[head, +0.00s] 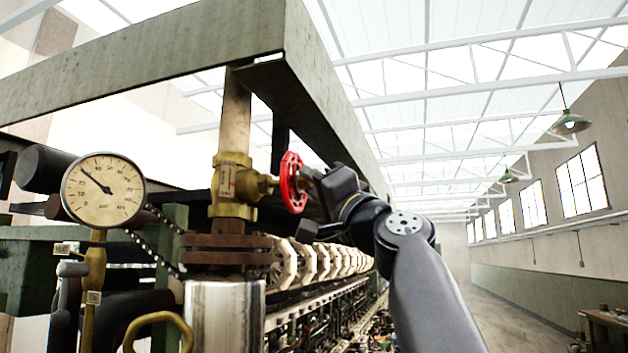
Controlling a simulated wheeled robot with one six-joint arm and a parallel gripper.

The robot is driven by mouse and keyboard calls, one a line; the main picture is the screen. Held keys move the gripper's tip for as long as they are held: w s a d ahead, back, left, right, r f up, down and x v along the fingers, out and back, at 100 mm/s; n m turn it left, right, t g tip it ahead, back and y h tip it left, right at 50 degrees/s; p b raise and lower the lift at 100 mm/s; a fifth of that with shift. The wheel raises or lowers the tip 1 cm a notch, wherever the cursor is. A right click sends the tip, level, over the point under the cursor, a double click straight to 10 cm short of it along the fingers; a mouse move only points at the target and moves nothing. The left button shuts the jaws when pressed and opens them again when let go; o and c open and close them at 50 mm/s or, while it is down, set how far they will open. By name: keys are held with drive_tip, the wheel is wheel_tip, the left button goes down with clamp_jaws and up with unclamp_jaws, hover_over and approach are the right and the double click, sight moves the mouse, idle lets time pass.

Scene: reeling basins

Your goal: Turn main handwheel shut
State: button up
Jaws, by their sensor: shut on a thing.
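The main handwheel (291,182) is a red wheel on the right side of a brass valve (234,185), seen nearly edge-on. The valve sits on a vertical pipe above a rusty flange (228,250). My gripper (310,184) reaches in from the right and is shut on the handwheel at its right side. The jaws are dark, and the exact contact with the rim is partly hidden. How far the wheel is turned cannot be told.
A round pressure gauge (103,190) stands left of the valve, with a chain (150,235) beside it. A green steel beam (150,62) runs overhead, close above the valve. Reeling machinery (320,262) stretches away behind. An open aisle (500,310) lies at the right.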

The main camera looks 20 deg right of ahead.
drive_tip(key=shift+s+a+r+m+g+h, duration=0.1)
drive_tip(key=shift+m+g+h, duration=0.3)
drive_tip(key=shift+m+h, duration=0.9)
drive_tip(key=shift+r+m+g+h, duration=0.1)
drive_tip(key=shift+m+g+h, duration=0.3)
drive_tip(key=shift+m+h, duration=0.9)
drive_tip(key=shift+m, duration=0.7)
drive_tip(key=o, duration=1)
drive_tip(key=b+v, duration=0.4)
drive_tip(key=v, duration=0.6)
drive_tip(key=shift+s+d+b, duration=0.2)
drive_tip(key=shift+s+b, duration=0.1)
drive_tip(key=shift+s, duration=0.1)
drive_tip(key=shift+y, duration=0.3)
